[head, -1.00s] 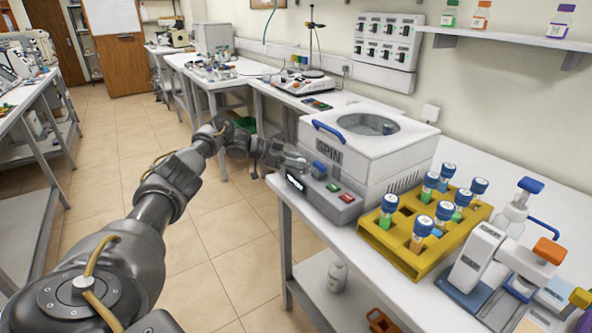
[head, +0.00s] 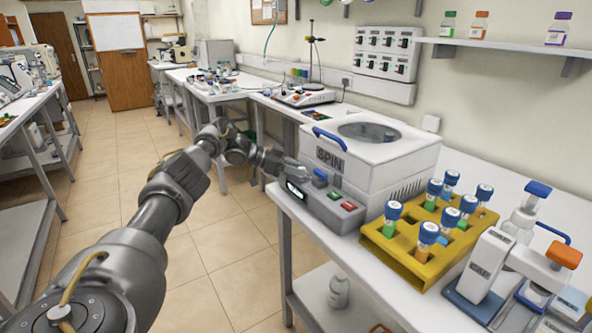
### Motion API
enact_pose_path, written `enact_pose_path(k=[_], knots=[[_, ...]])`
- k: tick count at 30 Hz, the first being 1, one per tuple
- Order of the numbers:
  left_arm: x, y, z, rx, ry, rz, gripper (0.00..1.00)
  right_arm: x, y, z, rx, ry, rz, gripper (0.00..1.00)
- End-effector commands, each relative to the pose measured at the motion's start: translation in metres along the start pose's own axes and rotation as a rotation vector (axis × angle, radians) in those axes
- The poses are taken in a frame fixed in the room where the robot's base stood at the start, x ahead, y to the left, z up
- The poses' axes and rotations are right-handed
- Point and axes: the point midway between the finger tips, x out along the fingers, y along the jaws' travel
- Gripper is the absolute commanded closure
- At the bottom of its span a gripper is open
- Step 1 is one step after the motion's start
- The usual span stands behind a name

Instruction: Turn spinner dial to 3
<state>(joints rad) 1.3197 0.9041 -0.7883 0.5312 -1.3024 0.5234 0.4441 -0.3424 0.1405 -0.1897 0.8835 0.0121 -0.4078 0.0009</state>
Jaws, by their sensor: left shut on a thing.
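The white spinner (head: 375,150), marked SPIN, stands on the bench with its blue-handled lid down. Its grey control panel (head: 328,206) at the front has a small display (head: 295,190), a green button, a red button and a blue dial (head: 320,177). My left gripper (head: 312,173) is at the blue dial and shut on it; the fingertips are small and partly merge with the dial. The number on the dial is too small to read. My right gripper is not in view.
A yellow rack (head: 420,255) with several blue-capped tubes stands right of the spinner. A white device (head: 476,266) marked CAP and a pump bottle (head: 520,222) are at the far right. Floor left of the bench is clear.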

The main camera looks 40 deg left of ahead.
Motion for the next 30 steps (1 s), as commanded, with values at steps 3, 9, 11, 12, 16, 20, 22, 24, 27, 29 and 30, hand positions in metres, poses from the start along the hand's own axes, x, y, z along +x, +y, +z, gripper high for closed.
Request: enact_pose_path(k=[3, 9, 11, 12, 16, 20, 22, 24, 27, 29, 30], knots=[[0.002, 0.001, 0.001, -0.002, -0.001, 0.004, 0.65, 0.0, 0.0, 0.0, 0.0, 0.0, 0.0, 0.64], [0.001, 0.001, 0.0, -0.001, -0.001, 0.002, 0.49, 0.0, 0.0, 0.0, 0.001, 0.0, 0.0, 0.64], [0.001, 0.001, 0.0, -0.001, -0.001, 0.002, 0.49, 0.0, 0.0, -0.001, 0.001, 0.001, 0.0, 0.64], [0.001, 0.0, 0.0, -0.001, -0.001, 0.001, 0.49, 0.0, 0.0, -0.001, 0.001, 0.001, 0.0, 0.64], [-0.001, 0.0, 0.0, 0.0, 0.0, 0.0, 0.49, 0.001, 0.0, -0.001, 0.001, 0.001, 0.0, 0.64], [-0.014, -0.001, 0.001, 0.0, -0.001, -0.001, 0.49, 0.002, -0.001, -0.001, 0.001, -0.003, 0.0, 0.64], [-0.026, -0.001, 0.001, 0.001, 0.0, -0.003, 0.49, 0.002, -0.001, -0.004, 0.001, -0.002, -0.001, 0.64], [-0.041, -0.001, 0.001, 0.0, -0.001, -0.002, 0.49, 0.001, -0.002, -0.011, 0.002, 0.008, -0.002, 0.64], [-0.062, -0.001, 0.0, 0.0, -0.001, -0.002, 0.49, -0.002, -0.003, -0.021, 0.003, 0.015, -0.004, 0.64], [-0.074, 0.0, -0.001, 0.001, -0.001, -0.001, 0.49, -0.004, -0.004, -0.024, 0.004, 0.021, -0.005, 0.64], [-0.081, 0.0, 0.0, 0.001, -0.002, -0.002, 0.49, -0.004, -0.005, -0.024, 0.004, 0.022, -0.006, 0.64]])
